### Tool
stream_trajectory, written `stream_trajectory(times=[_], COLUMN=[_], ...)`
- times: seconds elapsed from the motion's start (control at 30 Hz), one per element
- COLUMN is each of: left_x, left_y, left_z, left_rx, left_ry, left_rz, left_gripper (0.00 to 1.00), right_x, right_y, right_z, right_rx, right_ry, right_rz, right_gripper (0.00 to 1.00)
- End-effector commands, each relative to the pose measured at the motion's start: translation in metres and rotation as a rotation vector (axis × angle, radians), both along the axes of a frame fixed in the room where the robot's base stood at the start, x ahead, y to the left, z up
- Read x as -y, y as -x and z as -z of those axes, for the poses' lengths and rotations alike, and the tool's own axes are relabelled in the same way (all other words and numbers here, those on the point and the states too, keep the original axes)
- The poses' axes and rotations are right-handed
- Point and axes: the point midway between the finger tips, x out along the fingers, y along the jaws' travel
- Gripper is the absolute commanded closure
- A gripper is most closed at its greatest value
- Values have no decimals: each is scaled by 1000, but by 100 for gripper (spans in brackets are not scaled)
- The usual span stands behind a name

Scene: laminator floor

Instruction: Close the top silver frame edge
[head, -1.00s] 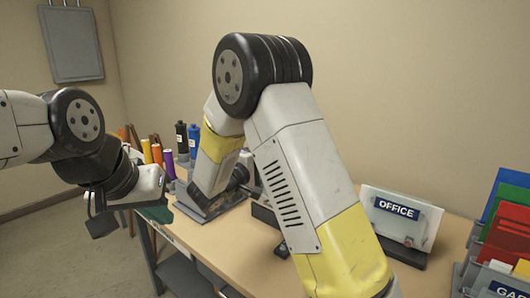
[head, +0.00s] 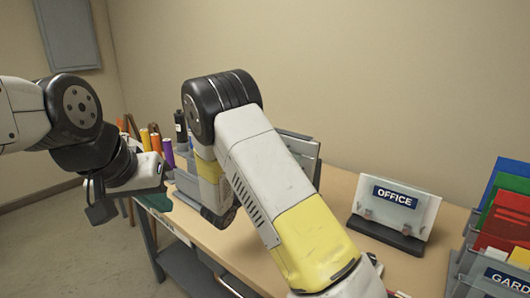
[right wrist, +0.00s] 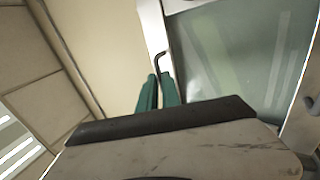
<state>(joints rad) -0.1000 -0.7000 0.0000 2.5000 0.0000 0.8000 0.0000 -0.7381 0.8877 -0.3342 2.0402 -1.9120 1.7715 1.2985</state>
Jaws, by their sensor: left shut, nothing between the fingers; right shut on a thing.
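A silver-grey frame (head: 303,152) stands tilted up on the table behind my right arm, which hides much of it. In the right wrist view its pale metal edge (right wrist: 155,40) borders a grey-green glassy panel (right wrist: 235,55). My right gripper (right wrist: 158,80) has green fingers, shut on a thin dark hooked piece (right wrist: 161,58) beside the frame's edge. How that piece joins the frame is not clear. In the head view my right arm hides this grip. My left gripper (head: 100,205) is shut and empty, left of the table and away from the frame.
A wooden table (head: 345,185) carries an OFFICE sign holder (head: 395,205) to the right and a rack of coloured folders (head: 505,225) at the far right. Coloured bottles (head: 169,152) stand behind at the left. Bare tabletop lies between my right arm and the sign.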

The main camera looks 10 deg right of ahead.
Motion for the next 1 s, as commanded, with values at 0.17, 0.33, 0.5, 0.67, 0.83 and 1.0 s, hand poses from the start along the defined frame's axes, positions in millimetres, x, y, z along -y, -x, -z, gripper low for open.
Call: stream_trajectory(times=[0.17,0.33,0.5,0.67,0.83,1.0], left_x=[0,0,0,0,0,0], left_y=[0,0,0,0,0,0], left_z=[0,0,0,0,0,0], left_rx=[0,0,0,0,0,0], left_ry=[0,0,0,0,0,0], left_rz=[0,0,0,0,0,0], left_gripper=[100,100,100,100,100,100], right_x=[3,2,2,-4,-22,-40], right_y=[-1,-1,0,4,21,39], right_z=[-2,-1,-1,3,14,25], right_rx=[4,2,0,-2,-2,-1], right_ry=[0,-1,-1,-1,1,1], right_rz=[6,5,4,2,0,2], right_gripper=[88,70,70,70,70,70])
